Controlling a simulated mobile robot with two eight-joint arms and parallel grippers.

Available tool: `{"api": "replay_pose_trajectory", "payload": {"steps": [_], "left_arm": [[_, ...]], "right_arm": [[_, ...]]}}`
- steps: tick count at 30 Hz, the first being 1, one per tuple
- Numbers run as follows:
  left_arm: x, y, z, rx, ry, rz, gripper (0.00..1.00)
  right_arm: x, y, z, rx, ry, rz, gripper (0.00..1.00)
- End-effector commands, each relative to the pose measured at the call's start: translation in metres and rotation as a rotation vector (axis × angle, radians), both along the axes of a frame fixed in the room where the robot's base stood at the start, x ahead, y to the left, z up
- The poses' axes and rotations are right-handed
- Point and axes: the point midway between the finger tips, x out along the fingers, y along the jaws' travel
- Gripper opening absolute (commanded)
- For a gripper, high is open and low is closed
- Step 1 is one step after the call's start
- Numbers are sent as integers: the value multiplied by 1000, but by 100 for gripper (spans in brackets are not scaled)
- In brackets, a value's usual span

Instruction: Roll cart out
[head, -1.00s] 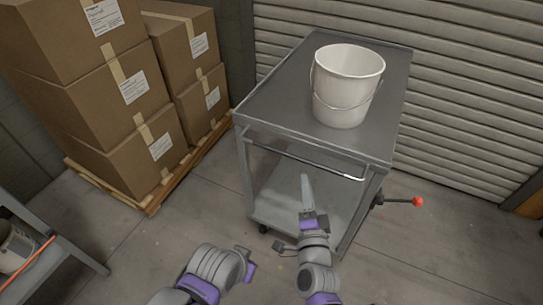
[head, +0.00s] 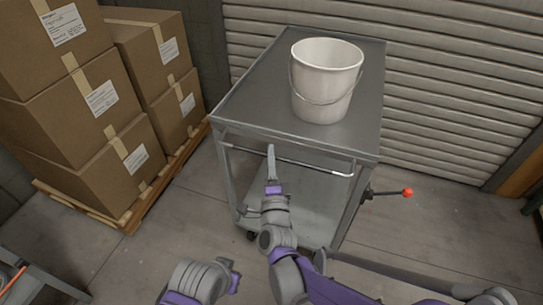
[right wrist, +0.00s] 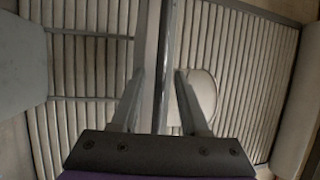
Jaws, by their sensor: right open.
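The grey cart (head: 255,105) stands before a shutter, with a white bucket (head: 325,80) on its top shelf. Its pale push handle (head: 320,170) runs along the near side, below the top. My right gripper (head: 271,152) is open at this handle, left of its middle. In the right wrist view, the handle bar (right wrist: 165,60) runs between the two spread fingers (right wrist: 160,95); whether they touch it is unclear. My left gripper (head: 234,275) is low at the front, apart from the cart, and its fingers do not show clearly.
Stacked cardboard boxes (head: 80,120) stand on a wooden pallet (head: 130,215) left of the cart. A lever with a red knob (head: 407,193) sticks out at the cart's right. A low shelf (head: 45,285) shows at the lower left. Floor is clear on the near side.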

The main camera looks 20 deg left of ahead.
Motion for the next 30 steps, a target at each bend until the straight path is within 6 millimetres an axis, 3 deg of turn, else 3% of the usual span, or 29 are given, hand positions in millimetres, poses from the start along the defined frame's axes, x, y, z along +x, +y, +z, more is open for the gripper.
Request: {"api": "replay_pose_trajectory", "payload": {"steps": [11, 19, 30], "left_arm": [[0, 0, 0, 0, 0, 0, 0], [0, 0, 0, 0, 0, 0, 0], [0, 0, 0, 0, 0, 0, 0]], "right_arm": [[7, 3, 2, 0, 0, 0, 45], [7, 3, 2, 0, 0, 0, 0], [7, 3, 2, 0, 0, 0, 0]]}}
